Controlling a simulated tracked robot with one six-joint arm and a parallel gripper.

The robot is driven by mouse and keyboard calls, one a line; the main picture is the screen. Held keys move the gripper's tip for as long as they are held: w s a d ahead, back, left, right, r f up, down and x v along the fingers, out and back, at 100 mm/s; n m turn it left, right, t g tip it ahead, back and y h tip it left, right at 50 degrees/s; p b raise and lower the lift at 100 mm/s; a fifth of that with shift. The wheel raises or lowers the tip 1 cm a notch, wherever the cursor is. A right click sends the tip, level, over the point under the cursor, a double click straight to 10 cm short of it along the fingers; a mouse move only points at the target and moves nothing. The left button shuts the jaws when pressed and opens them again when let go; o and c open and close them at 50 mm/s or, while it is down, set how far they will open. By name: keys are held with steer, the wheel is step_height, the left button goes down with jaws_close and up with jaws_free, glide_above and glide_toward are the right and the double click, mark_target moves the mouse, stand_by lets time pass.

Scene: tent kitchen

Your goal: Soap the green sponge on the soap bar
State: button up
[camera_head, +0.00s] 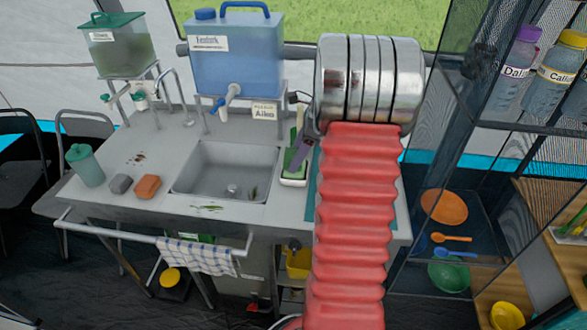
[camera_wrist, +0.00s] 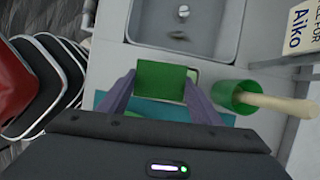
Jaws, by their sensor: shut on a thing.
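My gripper (camera_wrist: 165,78) is shut on the green sponge (camera_wrist: 163,83), with a purple finger on each side of it. In the head view one purple finger (camera_head: 301,155) shows over a small white tray (camera_head: 293,183) right of the sink. Green shows within that tray, partly hidden by my arm. In the wrist view the sponge covers most of the tray, so I cannot tell whether it touches it. An orange-brown block (camera_head: 148,187), perhaps the soap bar, lies left of the sink beside a grey block (camera_head: 121,184).
The metal sink (camera_head: 228,171) lies left of the tray. A green cup (camera_wrist: 233,97) with a pale handle stands close right of my gripper in the wrist view. A blue water container (camera_head: 235,55) stands behind the sink. A teal cup (camera_head: 85,164) stands at the left.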

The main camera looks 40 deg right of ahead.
steer(key=w+d+r, duration=0.2)
steer(key=d, duration=0.1)
steer(key=shift+w+r, duration=0.1)
steer(key=shift+w, duration=0.05)
steer(key=shift+a+r, duration=0.1)
steer(key=shift+r, duration=0.1)
steer(key=shift+f, duration=0.2)
steer(key=shift+f, duration=2.8)
steer(key=shift+f, duration=1)
stand_by(0.5)
steer(key=shift+r, duration=3.55)
